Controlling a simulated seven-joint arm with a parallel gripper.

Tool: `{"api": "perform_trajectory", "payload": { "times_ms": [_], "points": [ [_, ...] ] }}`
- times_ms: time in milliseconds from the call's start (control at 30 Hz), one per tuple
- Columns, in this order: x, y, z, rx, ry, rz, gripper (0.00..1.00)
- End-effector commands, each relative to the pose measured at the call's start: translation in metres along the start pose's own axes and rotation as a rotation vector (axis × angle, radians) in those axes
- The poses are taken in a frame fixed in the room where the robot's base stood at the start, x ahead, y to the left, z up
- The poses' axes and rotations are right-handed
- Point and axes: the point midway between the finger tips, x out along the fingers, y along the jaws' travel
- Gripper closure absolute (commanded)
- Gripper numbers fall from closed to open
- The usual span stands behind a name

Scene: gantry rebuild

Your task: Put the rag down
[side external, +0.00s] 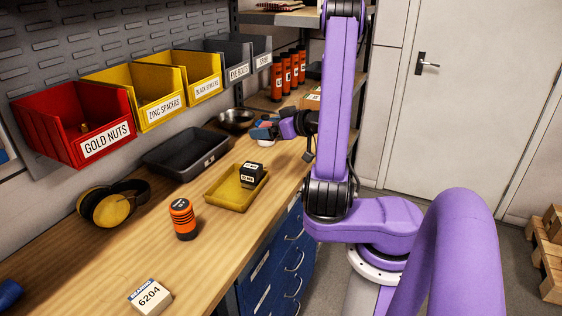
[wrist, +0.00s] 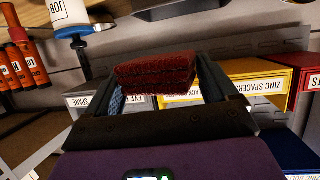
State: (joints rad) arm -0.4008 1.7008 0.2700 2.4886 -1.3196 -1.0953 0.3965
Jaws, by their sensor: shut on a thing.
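A dark red folded rag (wrist: 155,75) sits between the two fingers of my gripper (wrist: 158,92) in the wrist view. My gripper is shut on it. A blue textured pad shows inside the left finger. In the side external view my gripper (side external: 266,131) is over the far end of the wooden bench (side external: 95,262), near the metal bowl (side external: 237,118). The rag is too small there to make out clearly. I cannot tell the exact height above the bench.
A black tray (side external: 168,163) and a yellow tray (side external: 216,196) holding a dark box (side external: 252,174) lie on the bench. An orange-black can (side external: 182,220), yellow earmuffs (side external: 112,207) and a bearing box (side external: 150,297) stand nearer. Labelled bins (side external: 92,137) hang behind. Bare bench shows along the front.

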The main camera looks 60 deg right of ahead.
Motion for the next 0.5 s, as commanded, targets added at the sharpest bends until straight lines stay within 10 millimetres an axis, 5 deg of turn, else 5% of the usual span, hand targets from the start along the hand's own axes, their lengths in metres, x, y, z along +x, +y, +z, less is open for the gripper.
{"api": "perform_trajectory", "payload": {
  "times_ms": [200,500],
  "points": [
    [-0.055,0.026,0.028,0.017,0.000,0.040,0.43],
    [-0.087,0.029,0.042,0.019,0.000,0.053,0.43]
  ]
}}
